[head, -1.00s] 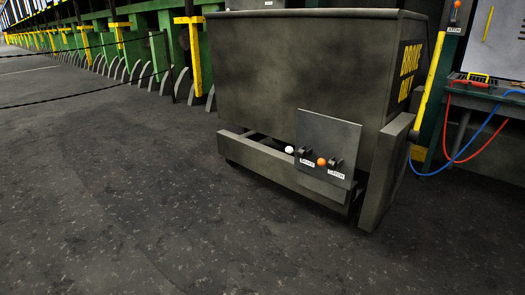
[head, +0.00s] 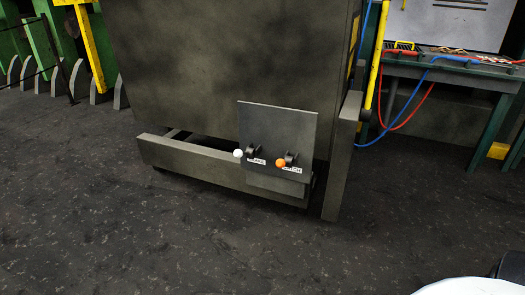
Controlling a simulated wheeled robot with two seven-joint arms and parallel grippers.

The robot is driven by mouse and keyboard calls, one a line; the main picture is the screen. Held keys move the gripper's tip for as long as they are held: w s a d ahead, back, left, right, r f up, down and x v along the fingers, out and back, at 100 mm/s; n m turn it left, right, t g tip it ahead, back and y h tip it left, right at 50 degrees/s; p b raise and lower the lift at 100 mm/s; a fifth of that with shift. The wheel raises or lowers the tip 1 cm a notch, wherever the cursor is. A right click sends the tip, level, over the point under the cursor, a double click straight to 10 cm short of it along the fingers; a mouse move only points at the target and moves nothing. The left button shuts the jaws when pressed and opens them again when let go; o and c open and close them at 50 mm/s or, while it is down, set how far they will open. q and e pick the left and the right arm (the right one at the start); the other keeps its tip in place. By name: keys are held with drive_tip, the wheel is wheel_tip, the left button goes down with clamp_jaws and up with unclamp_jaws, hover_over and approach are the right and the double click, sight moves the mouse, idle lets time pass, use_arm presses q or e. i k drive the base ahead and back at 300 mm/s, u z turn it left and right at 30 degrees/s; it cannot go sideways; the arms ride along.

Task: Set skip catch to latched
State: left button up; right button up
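The skip (head: 220,70) is a large dark grey metal bin on a low frame. A grey plate (head: 277,122) on its lower front carries two short levers. The right lever ends in an orange knob (head: 281,163), and its partly covered label seems to read CATCH. The left lever ends in a white knob (head: 238,153), and its label is partly covered too. Both knobs stick out toward the lower left of their pivots. I cannot tell from this whether the catch is latched. Neither of my grippers can be made out in the head view.
A workbench (head: 455,72) with red and blue hoses stands at the back right. A yellow bar (head: 376,60) and an upright grey post (head: 343,158) flank the skip's right side. The dark floor (head: 200,240) in front is clear. A white rounded part of mine shows at the bottom right.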

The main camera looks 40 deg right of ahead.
sight(280, 163)
drive_tip(key=z, duration=0.6)
drive_tip(key=i, duration=0.8)
drive_tip(key=z, duration=0.9)
drive_tip(key=i, duration=0.55)
drive_tip(key=u, duration=0.05)
